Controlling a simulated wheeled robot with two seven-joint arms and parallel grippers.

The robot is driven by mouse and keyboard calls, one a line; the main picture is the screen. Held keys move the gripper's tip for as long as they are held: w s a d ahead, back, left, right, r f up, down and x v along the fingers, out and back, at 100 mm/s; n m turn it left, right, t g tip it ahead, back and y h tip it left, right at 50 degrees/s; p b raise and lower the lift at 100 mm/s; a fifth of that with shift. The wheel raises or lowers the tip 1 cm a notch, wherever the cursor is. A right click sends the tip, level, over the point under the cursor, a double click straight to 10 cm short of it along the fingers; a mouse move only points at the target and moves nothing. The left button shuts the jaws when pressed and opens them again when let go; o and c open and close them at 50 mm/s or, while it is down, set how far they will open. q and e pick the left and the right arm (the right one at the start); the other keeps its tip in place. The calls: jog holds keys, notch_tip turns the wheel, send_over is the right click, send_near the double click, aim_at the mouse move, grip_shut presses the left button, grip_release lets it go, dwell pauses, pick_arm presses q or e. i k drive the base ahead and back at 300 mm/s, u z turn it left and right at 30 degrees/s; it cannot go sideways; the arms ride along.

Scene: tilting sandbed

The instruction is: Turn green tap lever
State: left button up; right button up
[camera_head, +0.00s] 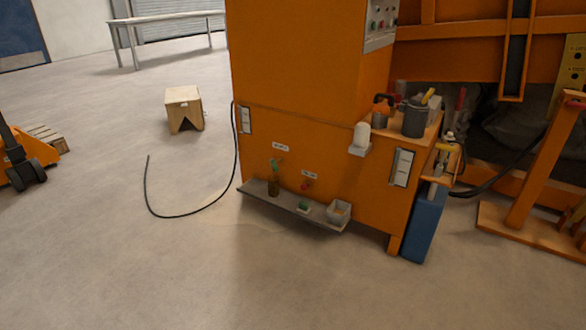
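A small green lever-like part (277,162) shows low on the front of the orange cabinet (310,80), below a white label (280,147). A brown bottle-like object (273,186) stands on the shelf just under it, and the two overlap in the picture. A red tap-like part (306,184) is to the right, below a second label (309,174). The exact angle of the green part is too small to tell. Neither of my grippers is in view.
A narrow grey shelf (257,188) juts out below the taps. It bears a small green item (304,205) and a grey container (338,212). A black hose (185,215) curves over the floor at left. The floor in front is clear.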

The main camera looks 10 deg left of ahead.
aim_at(272, 160)
jog(key=z, duration=0.6)
jog(key=i, duration=1.9)
jog(key=u, duration=0.7)
